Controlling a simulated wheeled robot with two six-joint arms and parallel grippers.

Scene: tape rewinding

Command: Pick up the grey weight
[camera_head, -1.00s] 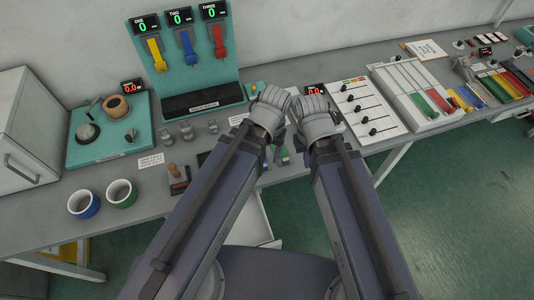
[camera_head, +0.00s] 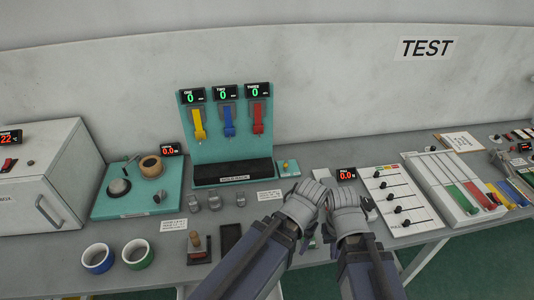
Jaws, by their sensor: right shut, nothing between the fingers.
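Several small grey weights stand on the grey bench in front of the teal stand, including a left one (camera_head: 194,203), a middle one (camera_head: 214,202) and a right one (camera_head: 240,199). I cannot tell which one is meant by the grey weight. My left gripper (camera_head: 304,198) is right of the weights and apart from them; its fingers are too bunched to show whether it is open. My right gripper (camera_head: 346,204) is beside it, further right, shut and empty. The bench just behind and under both grippers is partly hidden.
A teal stand (camera_head: 200,150) holds yellow, blue and red straps under displays. A teal board (camera_head: 110,205) with a tape roll (camera_head: 151,167) is at left. A blue cup (camera_head: 97,258) and green cup (camera_head: 138,254) stand front left. A white slider panel (camera_head: 400,205) is close right.

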